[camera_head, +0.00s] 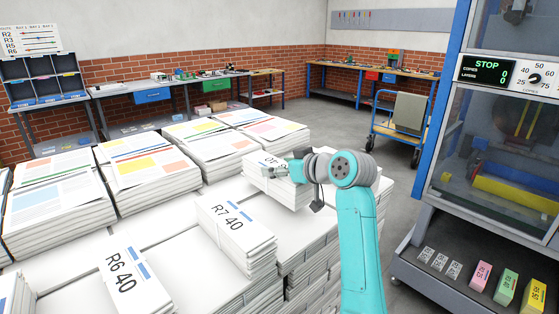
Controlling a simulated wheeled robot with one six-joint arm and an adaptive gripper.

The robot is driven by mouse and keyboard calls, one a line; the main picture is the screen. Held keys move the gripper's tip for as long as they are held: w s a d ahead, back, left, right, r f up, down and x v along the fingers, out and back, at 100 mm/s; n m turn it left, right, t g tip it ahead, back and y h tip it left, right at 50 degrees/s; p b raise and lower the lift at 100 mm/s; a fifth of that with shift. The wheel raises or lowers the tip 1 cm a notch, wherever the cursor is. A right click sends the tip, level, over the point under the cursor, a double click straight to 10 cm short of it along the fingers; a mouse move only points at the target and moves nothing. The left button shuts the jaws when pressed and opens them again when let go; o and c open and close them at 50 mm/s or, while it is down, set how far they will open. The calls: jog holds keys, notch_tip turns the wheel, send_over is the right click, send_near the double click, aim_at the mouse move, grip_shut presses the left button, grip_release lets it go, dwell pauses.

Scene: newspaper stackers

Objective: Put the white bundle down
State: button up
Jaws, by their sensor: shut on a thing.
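My gripper (279,171) is at the end of my teal arm near the middle of the view. It is shut on a white bundle (289,192), whose top label is partly covered by the gripper. The held bundle is over the right part of the big white stack, near its far edge. I cannot tell whether its underside touches the stack. Two more white bundles, labelled "R7 40" (238,238) and "R6 40" (133,281), lie nearer on the stack, apart from the held one.
Several tall printed piles (150,168) stand along the stack's far side. A blue-framed machine (448,125) reading STOP is at the right, with pink (480,276), green (506,287) and yellow (533,296) blocks on its lower shelf. A trolley (402,130) and workbenches (170,96) stand behind.

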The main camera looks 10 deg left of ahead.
jog(key=shift+f, duration=1.15)
jog(key=shift+f, duration=0.1)
jog(key=o, duration=1.8)
jog(key=shift+f, duration=0.1)
jog(key=v, duration=1.2)
jog(key=shift+s, duration=0.1)
